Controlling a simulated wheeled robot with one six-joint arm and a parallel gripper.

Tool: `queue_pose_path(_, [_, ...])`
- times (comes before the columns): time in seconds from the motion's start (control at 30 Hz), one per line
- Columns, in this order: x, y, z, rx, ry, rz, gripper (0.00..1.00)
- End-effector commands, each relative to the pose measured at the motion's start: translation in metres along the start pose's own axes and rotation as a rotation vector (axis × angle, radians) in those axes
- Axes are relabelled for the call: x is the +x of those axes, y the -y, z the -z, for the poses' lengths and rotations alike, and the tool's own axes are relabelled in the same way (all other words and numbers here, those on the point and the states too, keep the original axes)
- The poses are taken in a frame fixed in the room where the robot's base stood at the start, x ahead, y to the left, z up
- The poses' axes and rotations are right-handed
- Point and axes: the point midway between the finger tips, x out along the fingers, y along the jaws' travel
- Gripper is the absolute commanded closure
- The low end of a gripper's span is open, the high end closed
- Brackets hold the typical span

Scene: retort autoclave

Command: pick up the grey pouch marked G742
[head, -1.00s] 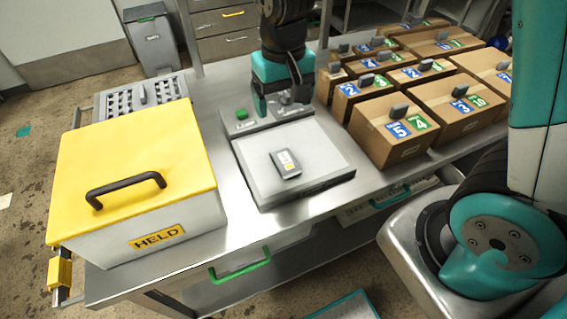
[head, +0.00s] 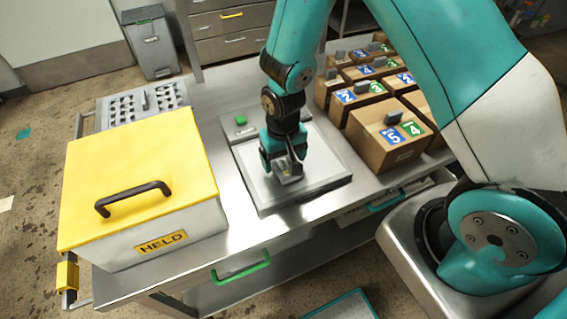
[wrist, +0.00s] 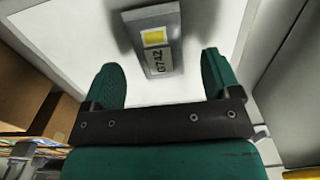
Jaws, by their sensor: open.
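The grey pouch marked G742 (wrist: 156,40) lies on the pale top plate of a low grey unit (head: 323,182) on the steel table. It has a yellow square and a white label. In the wrist view it sits just beyond my gripper (wrist: 165,80), roughly between the lines of the two teal fingers. My gripper is open with nothing between the fingers. In the head view my gripper (head: 284,168) is over the plate, and the pouch (head: 291,178) is partly hidden by the fingers. I cannot tell whether they touch it.
A yellow-lidded box marked HELD (head: 140,190) stands to the left. Several cardboard boxes with numbered tags (head: 385,140) stand to the right, partly behind my arm. A perforated tray (head: 145,103) is at the back left. A green button (head: 241,120) is behind the plate.

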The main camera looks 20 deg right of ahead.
Motion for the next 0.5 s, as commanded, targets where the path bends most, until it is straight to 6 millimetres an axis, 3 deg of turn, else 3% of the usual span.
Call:
queue_pose_path(0.2, [0.022,-0.001,0.0,0.0,0.001,0.0,0.17])
queue_pose_path(0.47, [0.025,0.0,0.0,0.0,-0.001,0.0,0.17])
queue_pose_path(0.5, [0.025,0.0,0.0,0.0,-0.001,0.0,0.26])
